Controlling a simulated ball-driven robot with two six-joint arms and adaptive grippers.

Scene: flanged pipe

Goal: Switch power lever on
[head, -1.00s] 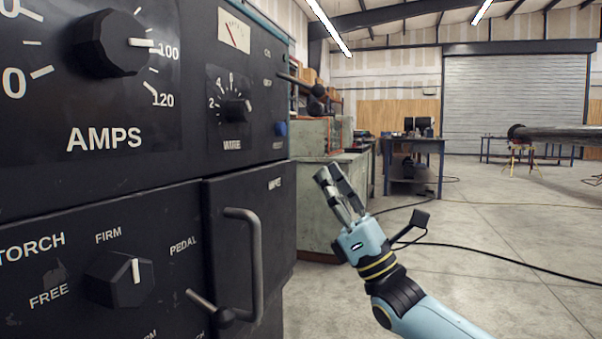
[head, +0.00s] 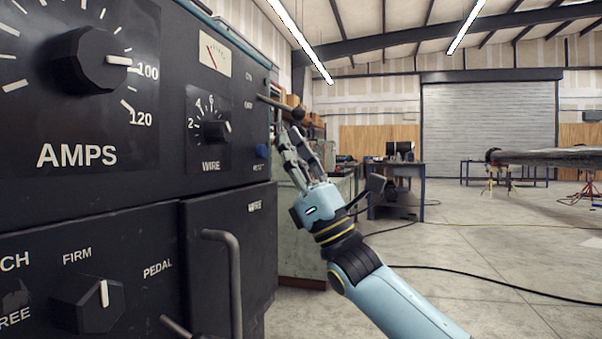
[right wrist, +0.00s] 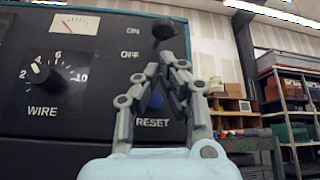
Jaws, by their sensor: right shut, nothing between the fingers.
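The power lever (head: 278,106) is a dark rod with a round knob, sticking out from the upper right of the black machine panel near the ON and OFF labels. Its knob (right wrist: 163,28) shows end-on in the right wrist view, right of the ON label; I cannot tell its switch position. My right gripper (head: 290,137) is shut and empty, its fingers pointing up just below the lever knob. In the right wrist view its fingertips (right wrist: 170,62) show below the knob, apart from it in the picture. I cannot tell whether they touch. My left gripper is not in view.
A blue reset button (head: 262,151) is on the panel below the lever. A wire dial (head: 214,131) sits left of it, and a bent door handle (head: 228,275) juts out lower down. Shelves (right wrist: 285,110) stand behind at right. Open floor lies right of the machine.

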